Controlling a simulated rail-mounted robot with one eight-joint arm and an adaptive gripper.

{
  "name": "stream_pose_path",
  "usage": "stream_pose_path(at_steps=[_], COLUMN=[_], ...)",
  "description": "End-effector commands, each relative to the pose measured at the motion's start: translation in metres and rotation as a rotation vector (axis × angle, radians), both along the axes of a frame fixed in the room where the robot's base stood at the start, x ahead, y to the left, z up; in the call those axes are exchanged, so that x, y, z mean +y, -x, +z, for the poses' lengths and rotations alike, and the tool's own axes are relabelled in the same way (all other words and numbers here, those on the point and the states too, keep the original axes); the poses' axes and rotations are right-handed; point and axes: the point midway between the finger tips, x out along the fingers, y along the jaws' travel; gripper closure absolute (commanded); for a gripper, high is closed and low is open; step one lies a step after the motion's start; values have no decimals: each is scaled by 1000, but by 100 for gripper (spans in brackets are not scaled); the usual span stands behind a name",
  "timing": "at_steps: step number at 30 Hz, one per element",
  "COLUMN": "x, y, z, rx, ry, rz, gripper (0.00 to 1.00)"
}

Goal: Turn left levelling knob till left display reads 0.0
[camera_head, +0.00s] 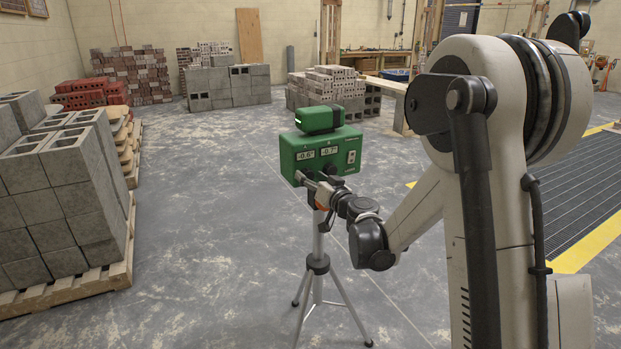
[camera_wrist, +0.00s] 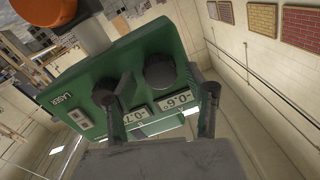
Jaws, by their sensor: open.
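The green laser unit (camera_head: 322,150) sits on a tripod in the head view. Its left display (camera_head: 305,156) reads -0.6° and its right display (camera_head: 329,151) reads -0.7°. In the wrist view the unit looks upside down, with the left knob (camera_wrist: 160,70), black and round, beside the -0.6 display (camera_wrist: 175,102). The other knob (camera_wrist: 104,91) is beside the -0.7 display (camera_wrist: 136,117), partly behind a finger. My gripper (camera_wrist: 160,82) is open, with one finger on each side of the left knob; I cannot tell whether they touch it. In the head view my gripper (camera_head: 305,180) hides the knobs.
The tripod (camera_head: 318,265) stands on open concrete floor, its legs spread below my arm. A pallet of grey blocks (camera_head: 60,200) is at left. More block stacks (camera_head: 335,85) stand behind. A yellow-edged grating (camera_head: 580,205) is at right.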

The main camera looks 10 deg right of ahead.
Motion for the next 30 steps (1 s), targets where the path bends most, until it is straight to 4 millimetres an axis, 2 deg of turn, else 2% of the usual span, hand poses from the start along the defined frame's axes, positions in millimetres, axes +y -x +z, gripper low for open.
stream_pose_path(at_steps=[11,22,30], x=[2,2,2], y=[-6,-6,-6], z=[0,0,-1], rx=[0,0,8], ry=[0,0,-32], rz=[0,0,-1], gripper=[49,94,94])
